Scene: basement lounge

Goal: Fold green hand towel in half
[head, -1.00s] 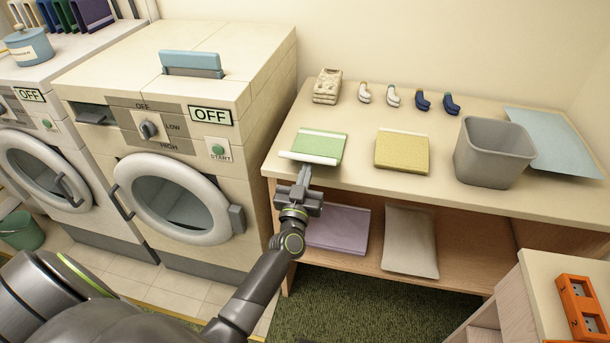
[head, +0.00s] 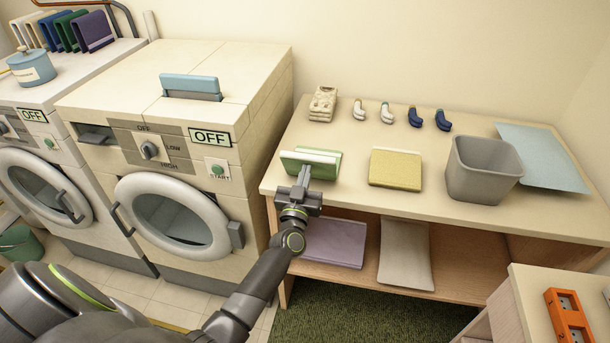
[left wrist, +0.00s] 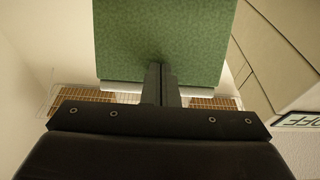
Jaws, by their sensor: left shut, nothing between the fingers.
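The green hand towel (head: 312,158) lies at the left end of the counter, with one part standing up, tilted, over the rest. The raised part shows darker green with a pale edge along its top. My left gripper (head: 303,176) is shut and empty, its fingertips at the near side of the raised part. In the left wrist view the closed fingers (left wrist: 162,72) point at the green towel face (left wrist: 160,35), which fills the upper middle. Whether the tips touch the cloth is hard to tell. My right gripper is not in view.
A yellow folded cloth (head: 395,169) and a grey bin (head: 483,169) stand to the right on the counter (head: 350,186). Small socks (head: 415,117) and a beige item (head: 322,104) sit behind. A washing machine (head: 215,100) stands close on the left. Bare counter lies between towel and yellow cloth.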

